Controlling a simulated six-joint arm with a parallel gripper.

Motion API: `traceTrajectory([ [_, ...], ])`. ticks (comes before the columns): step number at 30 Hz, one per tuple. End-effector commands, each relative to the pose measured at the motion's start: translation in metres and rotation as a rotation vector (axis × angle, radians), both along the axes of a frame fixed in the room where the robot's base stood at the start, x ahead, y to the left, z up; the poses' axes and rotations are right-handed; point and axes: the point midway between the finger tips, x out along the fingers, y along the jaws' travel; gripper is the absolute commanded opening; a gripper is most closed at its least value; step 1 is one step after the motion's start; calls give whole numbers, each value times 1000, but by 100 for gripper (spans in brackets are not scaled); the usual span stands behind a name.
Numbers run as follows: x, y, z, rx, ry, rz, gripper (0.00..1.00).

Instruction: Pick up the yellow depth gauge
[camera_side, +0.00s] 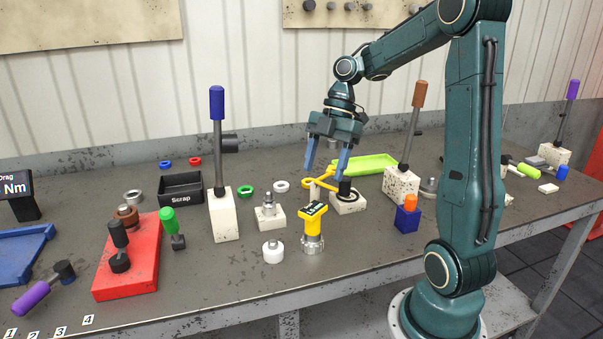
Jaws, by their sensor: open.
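Two yellow things stand near each other at the middle of the bench. One is a yellow body with a small dark display (313,218), upright on a silver ribbed cylinder (313,244); it looks like the depth gauge. The other is a thin yellow piece with ring-like ends (322,183), at a white block with a black knob (347,199); I cannot tell exactly what it is. My gripper (326,169) points down with its blue fingers open and apart. In the picture it is above the thin yellow piece, behind and higher than the gauge. Whether it touches that piece is unclear.
A white block with a tall blue-handled lever (222,214) stands left, another with a brown-handled lever (403,186) right. A white round part (273,252) and a blue block with an orange top (407,218) flank the gauge. The front bench strip is fairly clear.

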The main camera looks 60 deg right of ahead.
Motion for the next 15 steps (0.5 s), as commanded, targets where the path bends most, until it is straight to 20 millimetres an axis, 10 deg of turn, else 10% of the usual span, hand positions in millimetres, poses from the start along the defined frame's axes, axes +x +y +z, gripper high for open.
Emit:
traceTrajectory([
  [15,4,24,-59,0,3,0,62],
])
